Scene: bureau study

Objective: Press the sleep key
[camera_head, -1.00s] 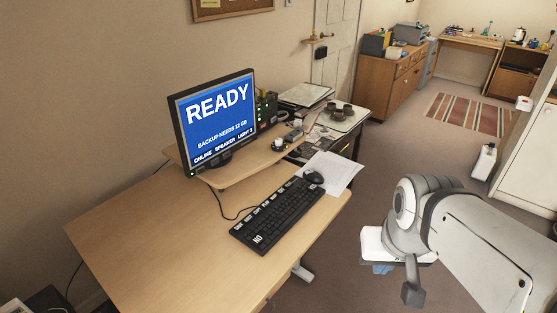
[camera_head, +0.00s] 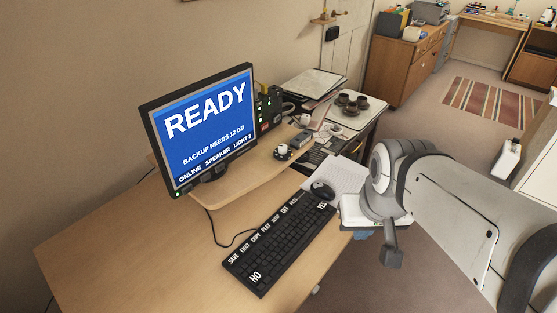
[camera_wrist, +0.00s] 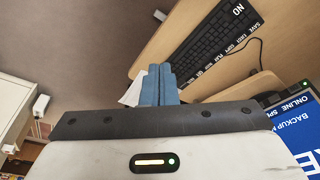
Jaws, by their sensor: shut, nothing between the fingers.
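A black keyboard (camera_head: 283,243) lies on the desk in front of the monitor. Its top row has white-labelled keys such as SAVE, EJECT, COPY and PLAY; YES is at its far right end and NO at its near left corner. I cannot read a sleep label; the small labels toward the right are unclear. The keyboard also shows in the wrist view (camera_wrist: 205,45). My gripper (camera_head: 364,235) is to the right of the keyboard in the head view, mostly hidden by my wrist. In the wrist view its blue fingers (camera_wrist: 158,84) are together, empty and apart from the keyboard.
The monitor (camera_head: 205,125) reads READY and stands behind the keyboard. A mouse (camera_head: 322,190) and white paper (camera_head: 345,175) lie by the keyboard's right end. The desk's left part is clear.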

